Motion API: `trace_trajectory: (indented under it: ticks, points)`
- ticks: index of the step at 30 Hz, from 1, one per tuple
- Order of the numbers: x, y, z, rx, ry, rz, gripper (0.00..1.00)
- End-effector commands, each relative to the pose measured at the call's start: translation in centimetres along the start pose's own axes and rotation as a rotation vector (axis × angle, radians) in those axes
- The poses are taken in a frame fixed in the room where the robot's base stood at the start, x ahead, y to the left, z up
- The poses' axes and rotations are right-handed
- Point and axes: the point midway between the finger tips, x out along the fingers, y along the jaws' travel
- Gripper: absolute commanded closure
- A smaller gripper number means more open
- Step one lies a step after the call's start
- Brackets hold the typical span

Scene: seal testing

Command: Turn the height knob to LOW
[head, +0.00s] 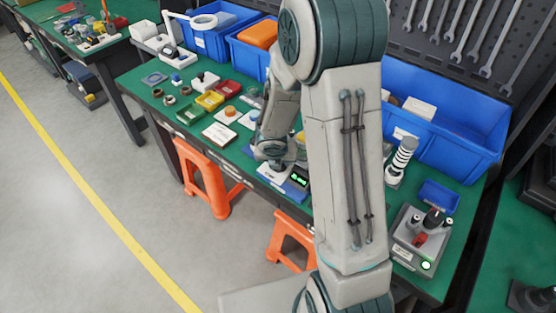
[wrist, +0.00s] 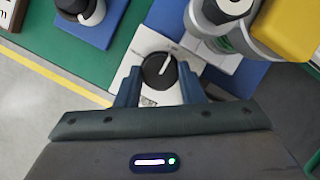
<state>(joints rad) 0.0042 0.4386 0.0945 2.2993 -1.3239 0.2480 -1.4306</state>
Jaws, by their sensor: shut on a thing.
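The height knob (wrist: 157,73) is a round black knob with a white pointer line, set on a white plate (wrist: 150,42) in the wrist view. Its pointer aims up and slightly right in that view. The lettering on the plate is too small to read. My gripper (wrist: 160,86) has its two blue fingers on either side of the knob, shut on it. In the head view my gripper (head: 276,162) is low over a blue and white device (head: 292,188) with a lit green display; the knob is hidden there by my arm.
A second black knob on a blue base (wrist: 98,32) is at the wrist view's upper left. A yellow block (wrist: 285,28) is at upper right. In the head view, a striped cylinder (head: 401,158) and a grey device (head: 421,245) stand right of my arm. Small trays (head: 210,100) lie left.

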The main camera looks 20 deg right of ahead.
Motion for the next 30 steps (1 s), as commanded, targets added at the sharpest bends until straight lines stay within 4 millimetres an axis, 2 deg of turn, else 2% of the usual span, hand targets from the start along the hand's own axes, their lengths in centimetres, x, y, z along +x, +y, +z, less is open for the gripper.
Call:
trace_trajectory:
  ticks: [17,18,20,30]
  points:
    - [-0.08,0.04,0.12,-0.031,-0.004,0.014,0.88]
    - [-0.08,0.05,0.12,-0.031,-0.004,0.014,0.57]
    - [-0.08,0.04,0.12,-0.031,-0.004,0.013,0.43]
    - [-0.45,-0.01,0.10,-0.028,-0.003,0.013,0.43]
